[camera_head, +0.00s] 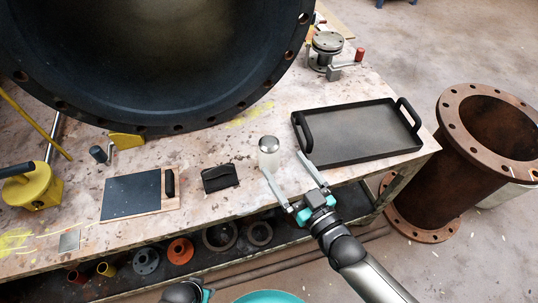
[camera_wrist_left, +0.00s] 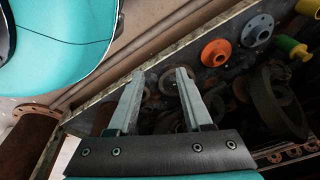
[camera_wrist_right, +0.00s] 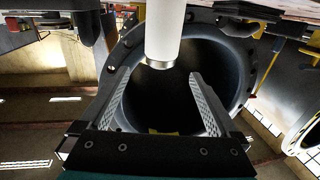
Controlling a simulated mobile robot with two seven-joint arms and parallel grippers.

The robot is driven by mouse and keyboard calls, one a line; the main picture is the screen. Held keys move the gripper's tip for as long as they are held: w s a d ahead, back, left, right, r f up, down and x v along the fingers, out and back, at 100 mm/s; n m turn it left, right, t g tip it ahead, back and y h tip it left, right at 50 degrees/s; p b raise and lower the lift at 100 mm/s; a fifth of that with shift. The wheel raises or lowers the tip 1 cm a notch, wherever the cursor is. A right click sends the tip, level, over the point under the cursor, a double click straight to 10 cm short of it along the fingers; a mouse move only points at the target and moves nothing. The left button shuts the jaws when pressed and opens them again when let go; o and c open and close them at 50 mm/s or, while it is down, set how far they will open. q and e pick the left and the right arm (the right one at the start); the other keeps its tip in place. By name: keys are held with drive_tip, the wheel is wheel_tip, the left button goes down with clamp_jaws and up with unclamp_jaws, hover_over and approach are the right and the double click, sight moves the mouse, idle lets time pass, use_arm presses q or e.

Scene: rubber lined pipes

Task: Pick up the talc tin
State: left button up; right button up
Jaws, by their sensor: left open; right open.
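The talc tin (camera_head: 269,154) is a small white cylinder with a rounded silver cap, upright on the workbench (camera_head: 240,188). In the right wrist view the tin (camera_wrist_right: 165,30) appears cap-down, in line with the gap between the fingers. My right gripper (camera_head: 285,164) is open and empty, its fingertips at the near side of the tin; I cannot tell whether they touch it. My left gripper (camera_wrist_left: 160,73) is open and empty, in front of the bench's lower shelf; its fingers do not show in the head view.
A black tray (camera_head: 360,135) lies right of the tin. A large lined pipe (camera_head: 150,125) stands behind. Flanges, including an orange one (camera_head: 180,251), sit on the lower shelf. A rusty pipe (camera_head: 440,165) stands right.

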sight(274, 152)
drive_tip(key=b+x, duration=0.1)
drive_tip(key=x, duration=0.4)
drive_tip(key=shift+w+a, duration=0.15)
drive_tip(key=shift+b+x, duration=0.7)
drive_tip(key=shift+x, duration=0.45)
use_arm(q)
drive_tip(key=w+d+r+b, duration=0.1)
drive_tip(key=w+d+r, duration=0.2)
drive_tip(key=r, duration=0.4)
drive_tip(key=shift+w, duration=0.6)
use_arm(e)
drive_tip(key=shift+x, duration=1.75)
drive_tip(key=shift+r, duration=0.15)
clamp_jaws()
